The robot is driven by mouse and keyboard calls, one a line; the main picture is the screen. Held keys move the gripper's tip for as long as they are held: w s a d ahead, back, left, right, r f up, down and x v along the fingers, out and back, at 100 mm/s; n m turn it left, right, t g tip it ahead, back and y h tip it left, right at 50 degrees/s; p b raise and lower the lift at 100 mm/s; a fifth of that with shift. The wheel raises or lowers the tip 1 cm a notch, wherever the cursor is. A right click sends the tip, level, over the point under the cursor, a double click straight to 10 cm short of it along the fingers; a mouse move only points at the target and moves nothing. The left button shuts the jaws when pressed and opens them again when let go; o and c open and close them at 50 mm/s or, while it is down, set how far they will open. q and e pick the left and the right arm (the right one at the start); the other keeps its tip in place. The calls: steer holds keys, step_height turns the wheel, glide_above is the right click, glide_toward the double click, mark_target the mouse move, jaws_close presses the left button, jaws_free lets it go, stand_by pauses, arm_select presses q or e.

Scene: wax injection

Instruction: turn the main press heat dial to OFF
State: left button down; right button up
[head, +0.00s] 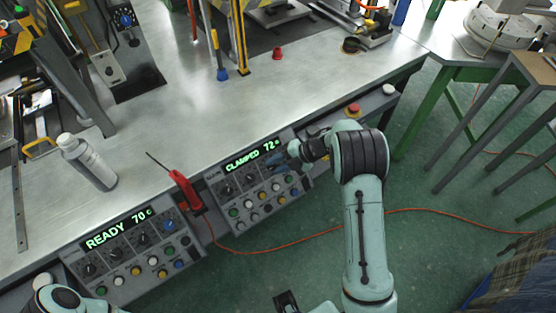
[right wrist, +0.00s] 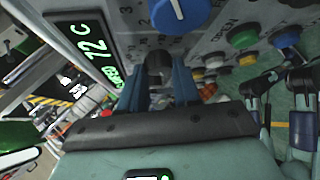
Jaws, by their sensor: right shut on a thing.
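The right control panel (head: 238,203) on the bench front shows a green "CLAMPED 72" display (head: 250,157), with dark dials and rows of coloured buttons below it. My right gripper (head: 284,158) is at this panel's upper right part and hides the dial there. In the right wrist view its blue fingers (right wrist: 158,88) are shut around a dark dial (right wrist: 157,66) beside the "72 C" display (right wrist: 88,45). I cannot read where that dial points. A blue dial (right wrist: 180,10) sits just beyond it. My left gripper is out of view.
A second panel (head: 125,274) reading "READY 70" is at the left. A red tool (head: 184,188) stands between the panels. A white bottle (head: 88,163) stands on the bench. A red button (head: 353,109) is right of my wrist. An orange cable (head: 330,236) crosses the floor.

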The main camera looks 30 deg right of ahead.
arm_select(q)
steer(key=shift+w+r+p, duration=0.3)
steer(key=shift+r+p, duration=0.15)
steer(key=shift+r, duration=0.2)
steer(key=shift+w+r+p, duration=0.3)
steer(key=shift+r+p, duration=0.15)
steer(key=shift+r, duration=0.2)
arm_select(e)
steer(key=shift+w+r+n+g+h, duration=0.15)
steer(key=shift+n+g+h, duration=0.3)
steer(key=shift+n, duration=0.45)
steer(key=o, duration=1.1)
steer(key=shift+a, duration=0.1)
steer(key=shift+c, duration=0.2)
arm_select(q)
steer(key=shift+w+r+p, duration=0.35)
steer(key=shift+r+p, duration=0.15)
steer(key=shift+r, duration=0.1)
arm_select(e)
steer(key=v, duration=1.3)
steer(key=shift+r, duration=0.1)
